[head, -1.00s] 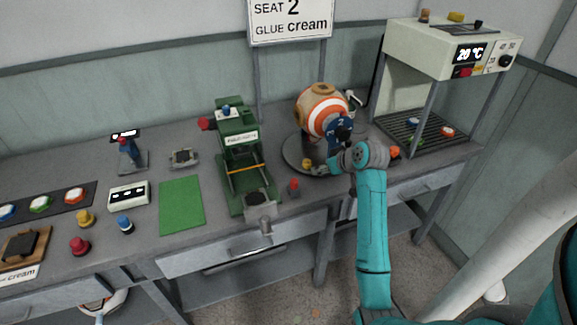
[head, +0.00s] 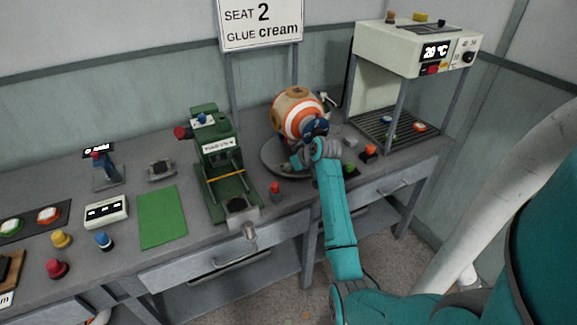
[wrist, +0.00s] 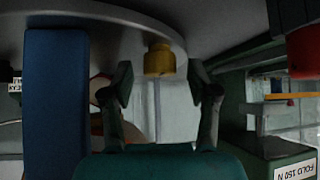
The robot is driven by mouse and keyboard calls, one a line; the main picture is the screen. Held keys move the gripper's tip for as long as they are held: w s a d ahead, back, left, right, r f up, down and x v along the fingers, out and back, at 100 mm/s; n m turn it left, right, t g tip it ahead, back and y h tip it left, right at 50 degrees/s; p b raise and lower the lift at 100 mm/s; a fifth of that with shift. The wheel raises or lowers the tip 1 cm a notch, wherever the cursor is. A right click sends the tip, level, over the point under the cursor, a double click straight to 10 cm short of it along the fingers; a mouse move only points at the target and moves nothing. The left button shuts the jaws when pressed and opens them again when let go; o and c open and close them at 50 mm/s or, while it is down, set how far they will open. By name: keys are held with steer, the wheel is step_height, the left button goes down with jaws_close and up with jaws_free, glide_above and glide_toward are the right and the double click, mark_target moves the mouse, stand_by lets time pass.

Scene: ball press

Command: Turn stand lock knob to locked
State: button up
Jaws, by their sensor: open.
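The stand lock knob (wrist: 159,60), a small yellow-brass cylinder, sits at the rim of the round grey stand (wrist: 130,22) in the wrist view. My gripper (wrist: 163,82) is open, one finger on each side of the knob, with gaps between fingers and knob. In the head view my gripper (head: 298,157) is low at the front of the stand (head: 268,158) and largely hides the knob. The orange-and-white striped ball (head: 292,122) rests on the stand. I cannot read the knob's locked or unlocked mark.
A green press (head: 212,160) stands left of the stand, with a red-topped piece (head: 275,189) between them near the table front. An orange-topped piece (head: 370,151) lies to the right. A heater-like frame (head: 400,50) stands at the back right. A blue block (wrist: 55,100) is close left in the wrist view.

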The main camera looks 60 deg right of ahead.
steer(key=shift+w+d+f, duration=0.1)
steer(key=shift+w+f, duration=0.15)
steer(key=shift+w, duration=0.05)
steer(key=shift+c, duration=0.3)
jaws_close()
